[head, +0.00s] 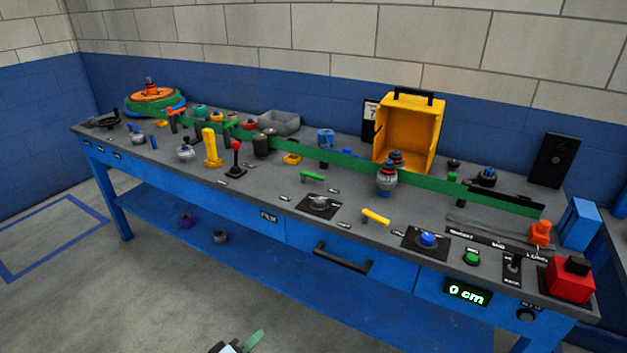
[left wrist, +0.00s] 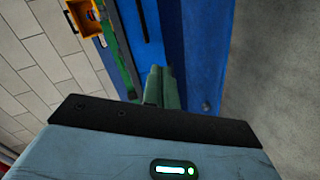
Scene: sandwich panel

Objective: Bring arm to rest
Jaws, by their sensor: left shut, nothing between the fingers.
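My left gripper (head: 253,340) shows at the bottom edge of the head view, over the bare floor in front of the bench and clear of it. Only its green fingers and a bit of its body are in the picture. In the left wrist view its two green fingers (left wrist: 161,86) are together, shut and empty. The blue bench (left wrist: 178,32) shows beyond them, tilted in that view. My right gripper is in neither view.
A long workbench (head: 270,195) with a grey top and blue frame runs across the head view. It carries a yellow open box (head: 408,135), a green strip (head: 330,158), a red box (head: 570,281) and several knobs. A drawer handle (head: 341,259) sticks out in front. The floor (head: 120,300) is clear.

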